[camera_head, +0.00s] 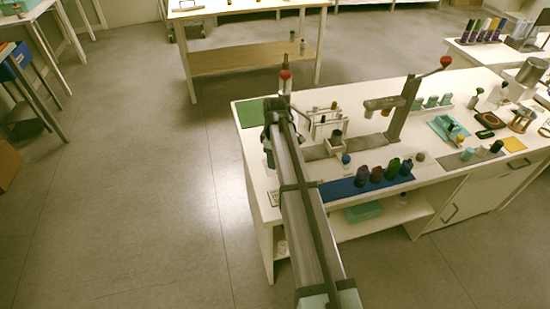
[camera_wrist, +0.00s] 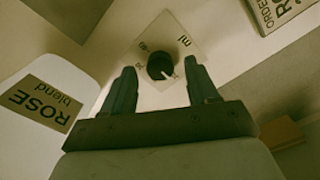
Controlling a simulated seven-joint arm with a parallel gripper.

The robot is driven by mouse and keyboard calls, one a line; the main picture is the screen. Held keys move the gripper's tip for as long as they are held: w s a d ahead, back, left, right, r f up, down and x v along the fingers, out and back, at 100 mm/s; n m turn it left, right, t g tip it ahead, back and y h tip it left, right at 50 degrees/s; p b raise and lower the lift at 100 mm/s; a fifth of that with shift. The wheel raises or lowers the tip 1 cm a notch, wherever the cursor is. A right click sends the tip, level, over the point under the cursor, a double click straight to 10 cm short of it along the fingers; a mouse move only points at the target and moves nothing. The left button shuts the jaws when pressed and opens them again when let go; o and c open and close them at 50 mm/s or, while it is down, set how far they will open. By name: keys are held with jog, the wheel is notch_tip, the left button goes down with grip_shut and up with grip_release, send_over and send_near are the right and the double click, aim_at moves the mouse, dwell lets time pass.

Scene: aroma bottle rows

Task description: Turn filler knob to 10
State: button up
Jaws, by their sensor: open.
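In the wrist view the filler knob (camera_wrist: 160,66) is a dark round dial with a pale pointer. It sits on a light plate (camera_wrist: 183,40) marked "ml" and with small numbers. The pointer is toward the lower right in this view; I cannot tell which number it marks. My gripper (camera_wrist: 160,75) is open, with one dark finger on each side of the knob in the picture. I cannot tell whether the fingers touch it. In the head view my arm reaches over the left end of the bench and hides the knob; the fingertips are not clear there.
A "ROSE blend" label (camera_wrist: 42,104) is at the left of the wrist view, and an "ORDER" card (camera_wrist: 285,10) at the upper right. In the head view several dark bottles (camera_head: 377,174) stand on a blue mat (camera_head: 340,189), right of my arm. A lever press (camera_head: 400,108) stands behind them.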

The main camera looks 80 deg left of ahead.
notch_tip(320, 180, up, 13)
dwell(0.4)
jog(key=shift+f, duration=0.15)
dwell(0.4)
